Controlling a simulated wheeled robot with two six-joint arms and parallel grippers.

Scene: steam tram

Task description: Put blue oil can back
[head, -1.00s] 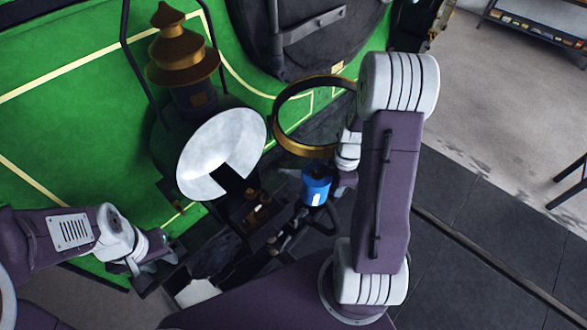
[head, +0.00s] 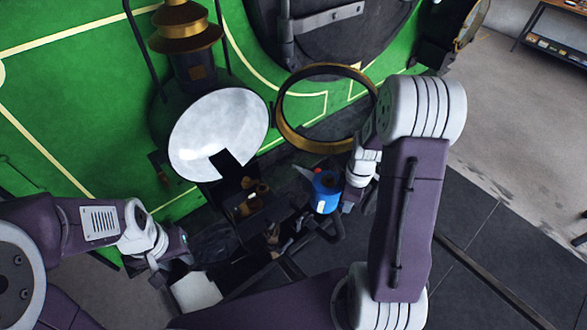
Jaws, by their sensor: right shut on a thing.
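The blue oil can (head: 325,192) is in the head view, a little right of the middle, with a red spot on top and a pale label on its side. My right gripper (head: 341,194) is shut on it from the right; its fingers are partly hidden by the can and my wrist. The can is held in front of the green tram, below the brass ring. My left gripper (head: 176,266) is at lower left, away from the can. Its fingers are small and dark here, so I cannot tell whether they are open.
A brass-rimmed ring (head: 290,132) is just above the can. A white sheet or box (head: 196,291) lies near my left gripper. A shelf table (head: 555,40) stands far right on open floor.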

